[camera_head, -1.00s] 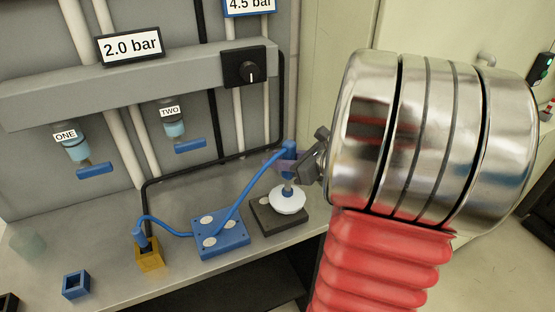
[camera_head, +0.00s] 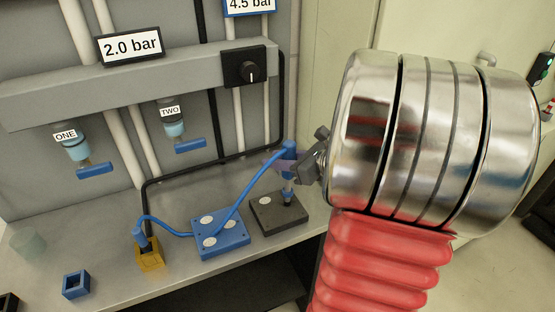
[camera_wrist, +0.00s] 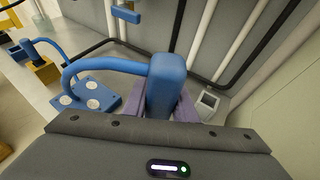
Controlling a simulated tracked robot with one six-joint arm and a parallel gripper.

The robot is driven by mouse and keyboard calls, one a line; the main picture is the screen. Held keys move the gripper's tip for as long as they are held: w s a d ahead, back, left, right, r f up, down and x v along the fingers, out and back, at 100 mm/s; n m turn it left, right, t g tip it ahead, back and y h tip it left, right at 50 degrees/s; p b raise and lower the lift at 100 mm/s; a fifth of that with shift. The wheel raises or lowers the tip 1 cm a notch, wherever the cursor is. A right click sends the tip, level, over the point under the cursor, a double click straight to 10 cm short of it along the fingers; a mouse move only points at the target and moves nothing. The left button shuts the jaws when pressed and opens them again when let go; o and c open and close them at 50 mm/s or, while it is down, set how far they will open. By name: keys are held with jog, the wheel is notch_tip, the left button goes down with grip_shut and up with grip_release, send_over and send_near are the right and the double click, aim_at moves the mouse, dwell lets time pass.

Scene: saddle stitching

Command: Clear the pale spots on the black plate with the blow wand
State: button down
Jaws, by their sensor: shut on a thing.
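The black plate (camera_head: 270,220) lies on the bench, right of the blue plate. A small light mark shows on its far left part; I cannot tell whether it is a pale spot. My gripper (camera_head: 284,160) has purple fingers and is shut on the blue blow wand (camera_head: 289,147). The wand's slim metal tip points down over the black plate's right part; I cannot tell the gap. In the wrist view, the wand (camera_wrist: 166,85) stands between the fingers of my gripper (camera_wrist: 168,108). The black plate is not clearly visible there.
The blue plate (camera_head: 234,238) bears several pale round spots. A blue square holder (camera_head: 76,285) stands at front left. Valves ONE (camera_head: 77,148) and TWO (camera_head: 172,126) hang behind.

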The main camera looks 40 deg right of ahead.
jog(key=shift+r, duration=0.15)
notch_tip(320, 180, up, 5)
jog(key=shift+f, duration=0.1)
dwell(1.0)
